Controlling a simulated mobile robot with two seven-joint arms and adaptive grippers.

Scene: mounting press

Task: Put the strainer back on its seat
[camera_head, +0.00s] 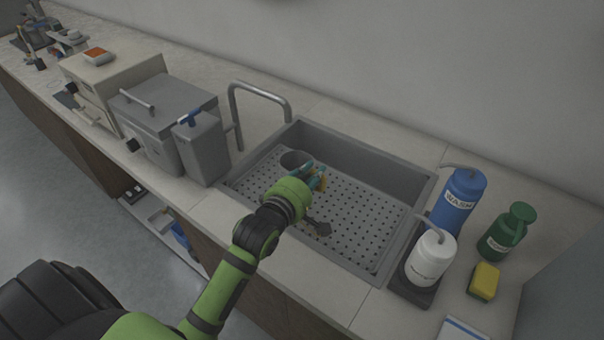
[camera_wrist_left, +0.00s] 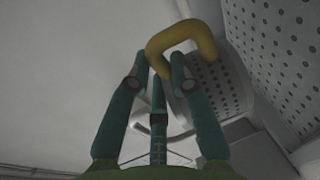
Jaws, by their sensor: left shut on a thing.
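The strainer, a grey cup-shaped basket (camera_head: 294,159) with a yellow hooked handle (camera_head: 322,184), is over the left half of the sink. In the left wrist view the yellow handle (camera_wrist_left: 182,38) sits between my teal fingertips, and the grey dotted basket (camera_wrist_left: 218,88) hangs beside them. My left gripper (camera_head: 313,176) is shut on this handle. The basket's lower part is hard to make out, so I cannot tell whether it touches the sink floor. I cannot identify the strainer's seat for certain. My right gripper is not in view.
The grey sink (camera_head: 405,228) has a perforated floor (camera_head: 362,210) and a bent tap (camera_head: 262,88) behind. Grey boxes (camera_head: 160,108) stand to the left. A blue wash bottle (camera_head: 460,197), a white bottle (camera_head: 431,257), a green bottle (camera_head: 505,236) and a yellow sponge (camera_head: 484,281) stand to the right.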

